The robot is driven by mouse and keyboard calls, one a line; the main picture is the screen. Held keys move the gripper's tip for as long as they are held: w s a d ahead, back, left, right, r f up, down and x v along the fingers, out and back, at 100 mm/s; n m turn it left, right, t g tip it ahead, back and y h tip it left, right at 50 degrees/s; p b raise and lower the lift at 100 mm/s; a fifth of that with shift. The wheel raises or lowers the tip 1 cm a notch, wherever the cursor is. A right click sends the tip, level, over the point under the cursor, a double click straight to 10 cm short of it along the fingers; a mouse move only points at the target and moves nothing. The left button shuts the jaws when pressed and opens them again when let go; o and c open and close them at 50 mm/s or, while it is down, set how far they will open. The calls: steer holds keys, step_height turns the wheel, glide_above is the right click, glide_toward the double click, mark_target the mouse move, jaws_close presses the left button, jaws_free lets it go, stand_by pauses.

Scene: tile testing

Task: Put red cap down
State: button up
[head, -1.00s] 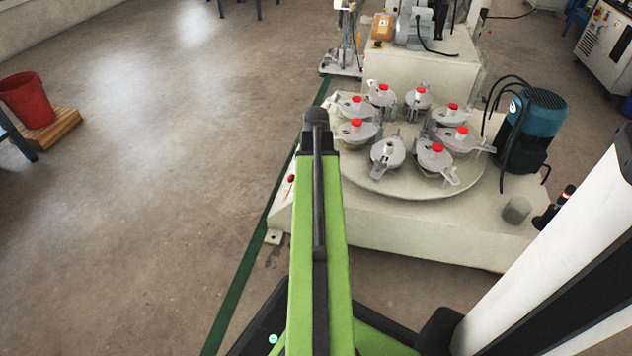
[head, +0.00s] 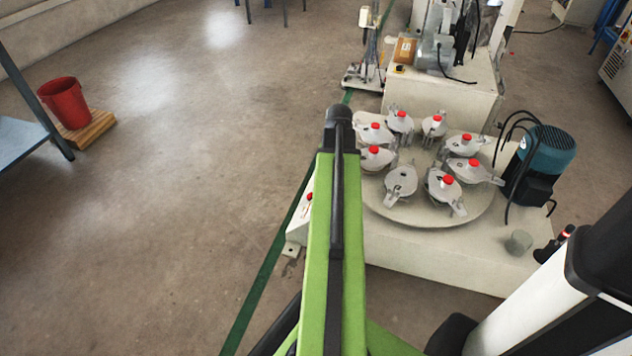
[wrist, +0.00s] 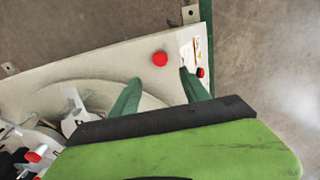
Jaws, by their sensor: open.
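A red cap (wrist: 160,58) sits on the pale machine base in the wrist view, just beyond the fingertips and between them across the picture. My gripper (wrist: 160,76) has its two green fingers spread apart with nothing between them. The cap is apart from both fingers. In the head view my green arm hides the gripper and this cap. Several grey pots stand in a ring on the turntable (head: 432,216), most with red tops. The front pot (head: 401,182) shows no red top.
A small red button (head: 309,197) is on the base's left side. A blue-green motor (head: 546,150) with black cables stands right of the turntable. A red bucket (head: 65,103) stands on a wooden pallet (head: 90,132) at far left. The floor left of the green line is open.

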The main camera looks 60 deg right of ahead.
steer(key=shift+a, duration=0.1)
steer(key=w+a+n, duration=0.3)
steer(key=w+a, duration=0.4)
steer(key=a, duration=0.4)
steer(key=w+a+n, duration=0.4)
steer(key=w+a, duration=0.3)
steer(key=a, duration=0.5)
steer(key=w+a+n, duration=0.3)
steer(key=w+a, duration=0.4)
steer(key=a, duration=0.4)
steer(key=a+n, duration=0.4)
steer(key=a, duration=1.1)
steer(key=shift+w+a+n, duration=0.3)
steer(key=shift+w+a, duration=0.1)
step_height(320, 180, up, 41)
steer(key=p, duration=4.1)
steer(key=shift+f, duration=0.3)
steer(key=shift+c, duration=0.2)
